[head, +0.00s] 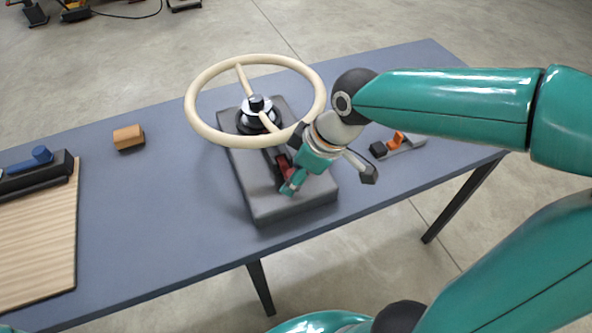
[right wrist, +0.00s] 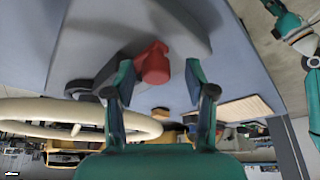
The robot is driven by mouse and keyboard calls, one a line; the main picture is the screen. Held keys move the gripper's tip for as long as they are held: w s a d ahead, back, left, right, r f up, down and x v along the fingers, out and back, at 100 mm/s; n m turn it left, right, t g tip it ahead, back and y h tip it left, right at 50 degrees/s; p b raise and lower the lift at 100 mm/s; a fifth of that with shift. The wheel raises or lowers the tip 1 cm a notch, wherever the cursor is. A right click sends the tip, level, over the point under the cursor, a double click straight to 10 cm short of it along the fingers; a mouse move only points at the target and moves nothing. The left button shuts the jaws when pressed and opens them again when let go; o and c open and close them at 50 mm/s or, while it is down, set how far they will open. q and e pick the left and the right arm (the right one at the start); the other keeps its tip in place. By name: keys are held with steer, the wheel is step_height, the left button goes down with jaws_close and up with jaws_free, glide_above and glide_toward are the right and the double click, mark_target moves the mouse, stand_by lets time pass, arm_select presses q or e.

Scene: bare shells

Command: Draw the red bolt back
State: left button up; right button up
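The red bolt (head: 284,167) shows in the head view on the grey base (head: 262,207), below the cream wheel's front rim and partly hidden by my right gripper. In the right wrist view its red knob (right wrist: 154,63) lies between the two teal fingers, closer to the left one. My right gripper (right wrist: 160,76) is open around the knob, with a clear gap to the right finger; whether the left finger touches it I cannot tell. My left gripper is outside the head view. A teal arm at the upper right of the right wrist view appears to be mine; its fingers are unclear.
The cream wheel (head: 203,78) stands above the base close to my right gripper. An orange-handled fitting (head: 398,139) lies to the right, an orange block (head: 128,137) to the left. A blue-handled piece (head: 40,155) sits by a wooden board (head: 40,235).

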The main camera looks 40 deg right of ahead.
steer(key=shift+d+r, duration=0.15)
steer(key=shift+r, duration=0.4)
steer(key=v, duration=1.1)
steer(key=shift+f, duration=0.2)
